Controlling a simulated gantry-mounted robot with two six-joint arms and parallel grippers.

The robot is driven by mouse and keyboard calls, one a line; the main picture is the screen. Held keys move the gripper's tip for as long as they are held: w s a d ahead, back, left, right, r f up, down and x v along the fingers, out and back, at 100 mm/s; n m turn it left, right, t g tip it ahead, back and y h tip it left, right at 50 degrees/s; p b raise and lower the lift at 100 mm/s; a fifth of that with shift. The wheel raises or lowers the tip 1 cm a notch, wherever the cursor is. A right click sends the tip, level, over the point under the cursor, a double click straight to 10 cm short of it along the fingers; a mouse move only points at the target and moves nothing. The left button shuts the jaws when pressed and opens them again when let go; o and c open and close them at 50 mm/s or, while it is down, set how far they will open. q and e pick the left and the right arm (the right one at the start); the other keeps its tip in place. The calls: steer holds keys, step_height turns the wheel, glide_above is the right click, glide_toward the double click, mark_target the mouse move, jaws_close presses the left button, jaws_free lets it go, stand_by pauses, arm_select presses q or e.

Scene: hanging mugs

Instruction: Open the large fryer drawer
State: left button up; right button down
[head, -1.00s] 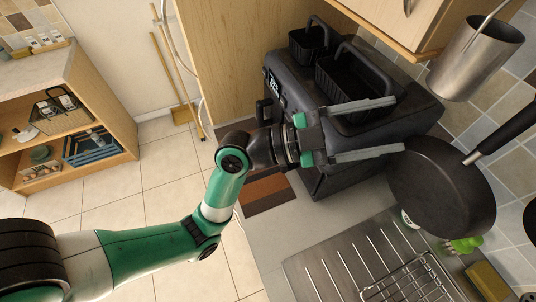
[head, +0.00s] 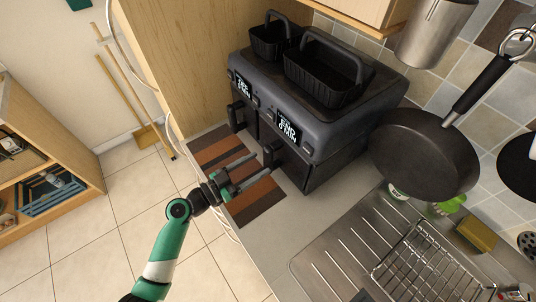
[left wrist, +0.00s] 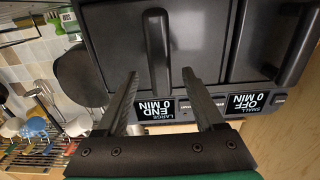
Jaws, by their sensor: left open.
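The dark grey fryer (head: 335,110) stands on the counter with two drawer fronts. The large drawer (head: 300,170) is shut. Its upright black handle (head: 270,152) also shows in the left wrist view (left wrist: 158,45), above the display reading "LARGE END 0 MIN". The small drawer handle (head: 236,116) is to the left in the head view. My left gripper (head: 266,171) is open in front of the large drawer. In the left wrist view its fingertips (left wrist: 160,74) are spread to either side of the handle's line; contact cannot be told. My right gripper is not in view.
Two black baskets (head: 340,77) sit on top of the fryer. A striped mat (head: 262,200) lies on the counter in front. A black pan (head: 425,155) hangs at right. A dish rack (head: 420,265) stands on the steel drainer. Open floor lies left.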

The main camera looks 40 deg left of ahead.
mark_target(265, 160)
arm_select(q)
steer(key=w, duration=0.4)
steer(key=shift+w+d, duration=0.4)
steer(key=shift+c, duration=0.2)
jaws_close()
stand_by(0.9)
